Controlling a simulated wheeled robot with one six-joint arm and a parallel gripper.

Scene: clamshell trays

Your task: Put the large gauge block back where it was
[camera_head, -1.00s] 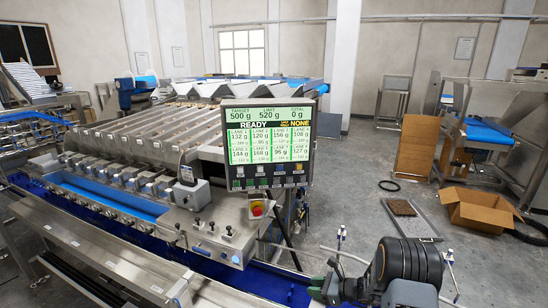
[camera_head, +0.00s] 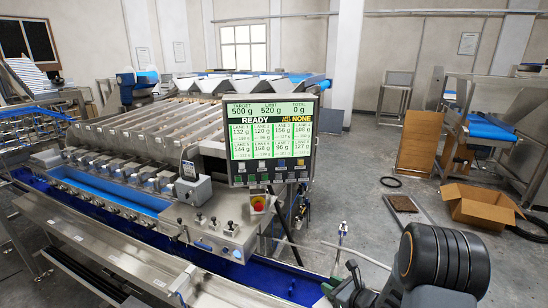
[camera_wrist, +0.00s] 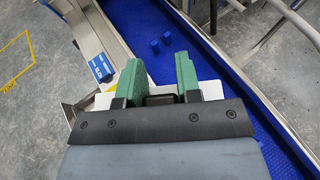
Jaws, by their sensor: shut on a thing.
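My gripper (camera_wrist: 158,66) shows in the wrist view with two green fingers set apart, above the blue belt trough. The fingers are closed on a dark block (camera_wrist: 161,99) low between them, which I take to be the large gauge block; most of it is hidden. A white flat piece (camera_wrist: 211,89) shows behind the fingers on both sides. In the head view only a bit of green finger (camera_head: 327,288) shows at the bottom, and the held block cannot be made out there.
Two small blue blocks (camera_wrist: 154,46) sit on the blue belt (camera_wrist: 195,50) beyond the fingers. A blue labelled piece (camera_wrist: 101,67) lies on the metal ledge to the left. The weighing machine's screen (camera_head: 270,140) stands ahead. A cardboard box (camera_head: 482,208) sits on the floor at right.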

